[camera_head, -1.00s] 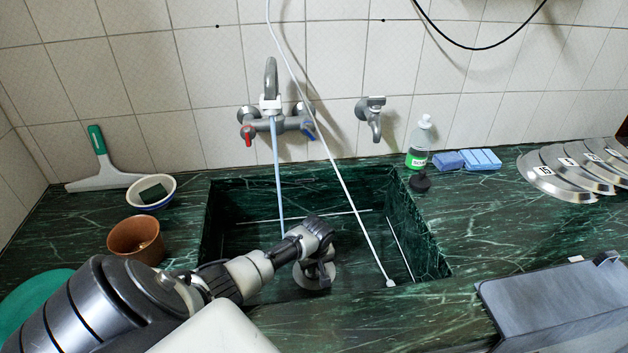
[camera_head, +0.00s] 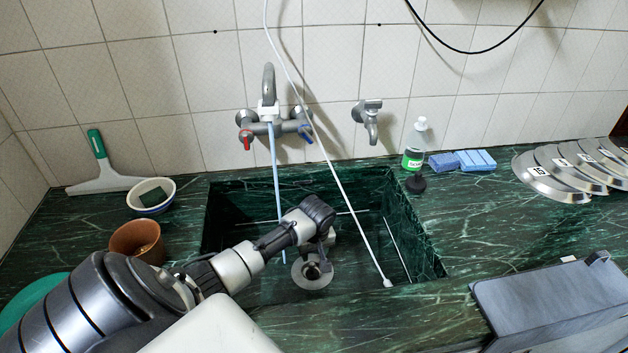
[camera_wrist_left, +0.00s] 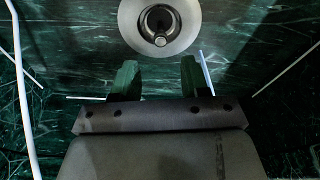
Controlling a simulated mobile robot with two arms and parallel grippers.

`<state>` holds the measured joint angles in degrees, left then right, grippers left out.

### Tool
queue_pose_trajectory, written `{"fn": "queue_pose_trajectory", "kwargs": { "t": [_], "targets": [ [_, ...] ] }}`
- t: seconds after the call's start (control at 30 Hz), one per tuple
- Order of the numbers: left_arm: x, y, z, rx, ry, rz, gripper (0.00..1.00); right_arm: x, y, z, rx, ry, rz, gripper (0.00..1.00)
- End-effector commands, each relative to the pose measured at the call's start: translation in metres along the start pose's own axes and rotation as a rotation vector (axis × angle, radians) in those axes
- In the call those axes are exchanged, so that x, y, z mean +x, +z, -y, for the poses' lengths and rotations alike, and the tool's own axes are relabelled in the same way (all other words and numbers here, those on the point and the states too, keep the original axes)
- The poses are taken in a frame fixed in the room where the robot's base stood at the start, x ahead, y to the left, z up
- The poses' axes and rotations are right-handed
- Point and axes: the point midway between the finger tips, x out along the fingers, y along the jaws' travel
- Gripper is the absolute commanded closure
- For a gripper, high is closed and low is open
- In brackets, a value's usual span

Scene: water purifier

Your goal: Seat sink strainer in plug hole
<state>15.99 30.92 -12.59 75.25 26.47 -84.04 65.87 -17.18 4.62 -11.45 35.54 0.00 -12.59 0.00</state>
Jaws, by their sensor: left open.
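The round metal plug hole (camera_head: 312,272) is in the sink floor, with a wide pale rim and dark centre. In the left wrist view the plug hole (camera_wrist_left: 135,27) shows at the top, with rings inside and a small shiny knob (camera_wrist_left: 160,41) near its lower inner edge. The knob may be the strainer's; I cannot tell how the strainer sits. My left gripper (camera_head: 318,256) points down just above the plug hole. In the wrist view its green fingers (camera_wrist_left: 157,78) are apart with nothing between them. My right gripper is not in view.
The green marble sink (camera_head: 425,255) walls surround my left arm. A thin white hose (camera_head: 345,200) hangs into the sink at right, and a blue-white tube (camera_head: 276,180) hangs from the tap (camera_head: 268,112). A brown pot (camera_head: 137,241) and a bowl (camera_head: 152,195) stand left on the counter.

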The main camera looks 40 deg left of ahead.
Motion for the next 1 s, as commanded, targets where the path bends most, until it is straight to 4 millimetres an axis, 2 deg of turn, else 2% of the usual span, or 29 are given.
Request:
{"fn": "queue_pose_trajectory", "kwargs": {
  "t": [0.03, 0.1, 0.23, 0.87, 1.0],
  "targets": [
    [-0.011, 0.000, 0.000, 0.002, 0.001, -0.001, 0.55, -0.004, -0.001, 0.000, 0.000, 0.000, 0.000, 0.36],
    [-0.022, 0.000, 0.000, 0.002, 0.001, 0.000, 0.55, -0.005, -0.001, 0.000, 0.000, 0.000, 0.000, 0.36],
    [-0.035, 0.000, 0.000, 0.000, 0.001, 0.000, 0.55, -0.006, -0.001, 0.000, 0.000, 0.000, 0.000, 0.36],
    [-0.040, 0.001, 0.000, 0.000, -0.001, 0.001, 0.55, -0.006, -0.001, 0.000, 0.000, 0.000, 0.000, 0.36],
    [-0.051, -0.001, 0.000, 0.000, 0.000, 0.000, 0.55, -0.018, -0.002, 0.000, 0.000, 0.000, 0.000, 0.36]
  ]
}}
